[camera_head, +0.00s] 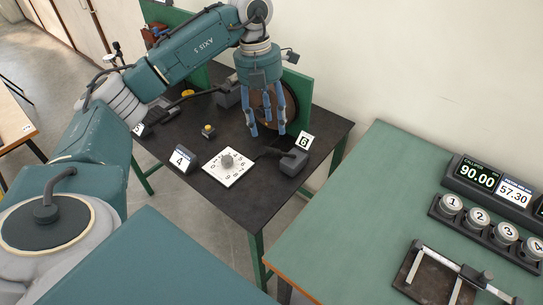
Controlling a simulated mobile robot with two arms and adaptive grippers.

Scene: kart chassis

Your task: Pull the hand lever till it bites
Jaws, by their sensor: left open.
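My left gripper (266,130) points down over the back right of the dark table (215,200). Its blue fingers are spread and I see nothing between them. A dark disc (265,97) stands right behind the fingers and is partly hidden by them. A dark bar with a yellow end (188,93) lies at the back left, partly under my arm; I cannot tell if it is the hand lever. A dark block with a short arm (291,162) sits by card 6 (305,141), in front and to the right of the gripper.
A white dial plate (228,167), card 4 (183,160) and a small yellow-topped knob (208,131) are on the dark table. A green panel (298,96) stands behind the disc.

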